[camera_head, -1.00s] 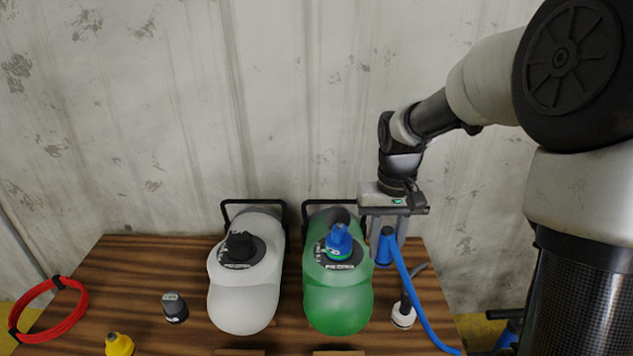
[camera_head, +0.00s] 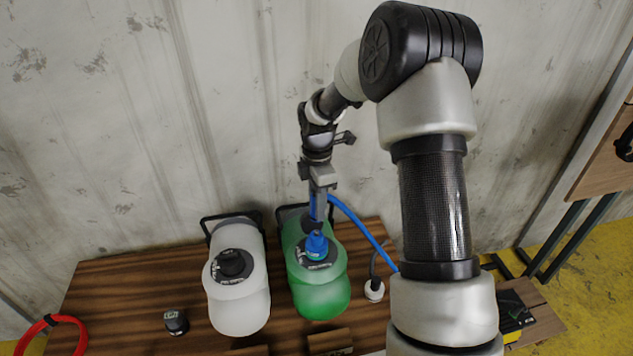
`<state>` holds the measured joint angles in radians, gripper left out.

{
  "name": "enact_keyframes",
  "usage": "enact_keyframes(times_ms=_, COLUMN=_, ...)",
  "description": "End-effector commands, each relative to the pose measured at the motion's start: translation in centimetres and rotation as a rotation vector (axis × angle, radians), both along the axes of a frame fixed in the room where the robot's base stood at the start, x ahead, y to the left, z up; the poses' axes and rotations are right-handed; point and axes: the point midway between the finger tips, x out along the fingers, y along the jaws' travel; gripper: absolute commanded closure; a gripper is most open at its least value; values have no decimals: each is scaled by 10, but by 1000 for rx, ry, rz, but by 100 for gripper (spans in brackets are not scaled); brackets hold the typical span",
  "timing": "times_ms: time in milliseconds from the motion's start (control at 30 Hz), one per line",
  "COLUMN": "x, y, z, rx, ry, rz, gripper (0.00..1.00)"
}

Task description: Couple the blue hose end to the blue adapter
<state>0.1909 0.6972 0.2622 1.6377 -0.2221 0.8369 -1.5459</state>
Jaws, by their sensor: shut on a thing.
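My gripper (camera_head: 319,212) is just above and behind the adapter, pointing down. It is shut on the blue hose end (camera_head: 313,208), which is mostly hidden by the fingers. The blue hose (camera_head: 359,227) runs from there to the right and down behind my arm. I cannot tell whether the hose end touches the adapter.
A small dark fitting (camera_head: 176,322) and a red hose coil (camera_head: 38,331) lie further left.

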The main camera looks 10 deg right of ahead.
Motion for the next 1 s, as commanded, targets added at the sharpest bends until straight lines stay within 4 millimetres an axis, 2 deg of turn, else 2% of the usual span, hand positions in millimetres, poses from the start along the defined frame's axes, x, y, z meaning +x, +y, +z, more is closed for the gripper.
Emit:
enact_keyframes(times_ms=33, x=2, y=0, z=5, rx=-1, ry=2, rz=49, gripper=95)
enact_keyframes(times_ms=267, x=5, y=1, z=-3, rx=-3, ry=1, rz=131, gripper=95)
enact_keyframes(times_ms=800, x=4, y=0, z=-52, rx=-3, ry=1, rz=126, gripper=95)
enact_keyframes(times_ms=1000, x=5, y=1, z=-57, rx=-2, ry=0, rz=125, gripper=95)
